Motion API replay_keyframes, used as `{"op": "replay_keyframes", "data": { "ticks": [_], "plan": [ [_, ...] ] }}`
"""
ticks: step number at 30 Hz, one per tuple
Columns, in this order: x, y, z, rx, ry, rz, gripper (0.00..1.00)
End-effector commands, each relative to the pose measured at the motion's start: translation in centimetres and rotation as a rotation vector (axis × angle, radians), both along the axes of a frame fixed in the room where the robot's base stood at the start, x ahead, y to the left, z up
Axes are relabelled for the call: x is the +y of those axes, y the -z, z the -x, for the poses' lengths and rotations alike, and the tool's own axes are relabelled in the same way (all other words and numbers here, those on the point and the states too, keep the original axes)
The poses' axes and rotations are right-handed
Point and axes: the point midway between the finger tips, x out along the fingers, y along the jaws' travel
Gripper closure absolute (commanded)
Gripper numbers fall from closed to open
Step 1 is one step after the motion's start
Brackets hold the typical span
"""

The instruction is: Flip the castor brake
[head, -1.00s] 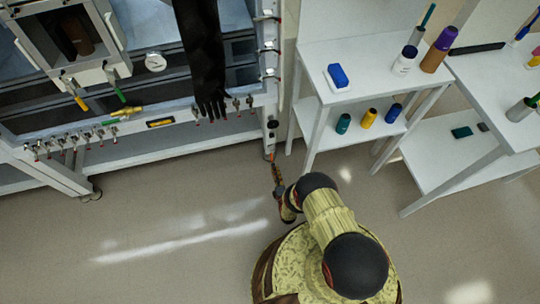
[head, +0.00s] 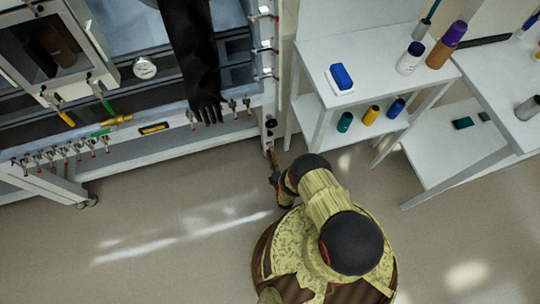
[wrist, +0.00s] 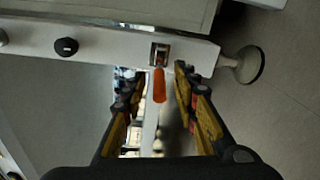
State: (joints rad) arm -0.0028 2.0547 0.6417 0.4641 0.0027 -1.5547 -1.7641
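An orange lever (wrist: 159,86), which looks like the castor brake, hangs from a small metal bracket (wrist: 160,54) on the white frame. My gripper (wrist: 153,73) is open in the wrist view, with one finger on each side of the lever. I see gaps between the lever and both fingers, though its depth between them is hard to judge. In the head view my gripper (head: 271,160) is at the foot of the glovebox frame's right leg (head: 268,125). The lever is too small to make out clearly there.
A round levelling foot (wrist: 248,65) stands right of the bracket, and a black knob (wrist: 66,46) is on the frame to its left. A white shelf unit (head: 310,110) stands close right of the leg. The floor (head: 170,210) at left is clear.

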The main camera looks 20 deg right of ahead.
Motion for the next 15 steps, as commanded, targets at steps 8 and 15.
{"op": "replay_keyframes", "data": {
  "ticks": [8,15],
  "plan": [
    [0.00,-0.02,-0.03,0.000,0.000,0.000,0.86],
    [0.00,-0.01,-0.03,0.000,0.000,0.000,1.00]
  ]
}}
